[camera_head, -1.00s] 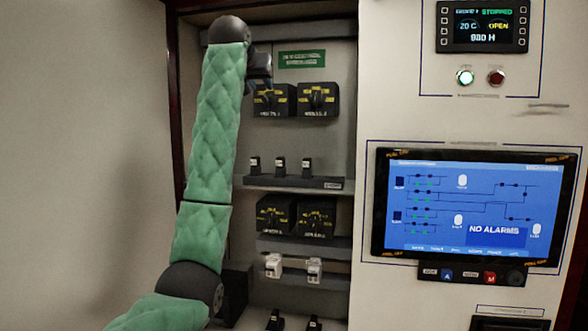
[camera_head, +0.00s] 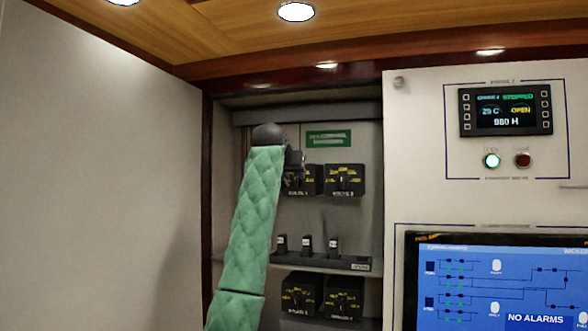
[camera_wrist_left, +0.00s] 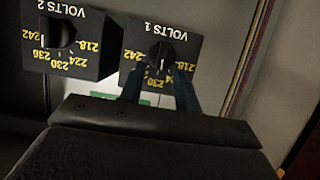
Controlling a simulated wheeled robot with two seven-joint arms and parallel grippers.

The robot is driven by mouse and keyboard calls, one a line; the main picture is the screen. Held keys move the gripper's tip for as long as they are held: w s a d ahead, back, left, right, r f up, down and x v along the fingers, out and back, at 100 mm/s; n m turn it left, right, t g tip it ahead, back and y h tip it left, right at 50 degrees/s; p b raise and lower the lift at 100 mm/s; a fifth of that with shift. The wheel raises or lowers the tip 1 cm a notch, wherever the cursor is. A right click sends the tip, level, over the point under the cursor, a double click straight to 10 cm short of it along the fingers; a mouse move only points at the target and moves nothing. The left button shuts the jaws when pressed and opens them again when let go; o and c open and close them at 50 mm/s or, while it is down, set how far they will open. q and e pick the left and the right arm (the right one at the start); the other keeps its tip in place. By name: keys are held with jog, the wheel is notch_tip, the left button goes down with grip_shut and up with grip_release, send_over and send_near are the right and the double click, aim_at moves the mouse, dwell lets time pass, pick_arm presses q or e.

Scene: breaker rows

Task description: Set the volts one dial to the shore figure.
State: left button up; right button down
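The volts one dial is a black box with yellow figures (camera_wrist_left: 132,55) and a dark round knob (camera_wrist_left: 160,50). It appears upside down in the left wrist view. The knob's white mark points down in that picture, toward about 230; a finger hides one figure. In the head view this dial (camera_head: 305,181) is the left one of the upper pair, partly behind my left gripper (camera_head: 294,172). In the left wrist view my left gripper (camera_wrist_left: 160,76) is open, its fingertips apart on either side of the knob's lower part. I cannot tell whether they touch it. My right gripper is out of view.
The volts two dial (camera_head: 344,180) stands close beside it. Small switches (camera_head: 307,245) and another dial pair (camera_head: 322,297) lie below. A screen reading NO ALARMS (camera_head: 490,285) is at right. The recess's left edge (camera_head: 207,200) is near my arm.

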pick_arm(q)
jog(key=shift+w+d+f, duration=0.15)
jog(key=shift+w+f, duration=0.1)
jog(key=shift+w, duration=0.3)
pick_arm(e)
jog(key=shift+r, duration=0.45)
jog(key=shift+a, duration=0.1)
pick_arm(q)
grip_shut()
jog(key=shift+f, duration=0.1)
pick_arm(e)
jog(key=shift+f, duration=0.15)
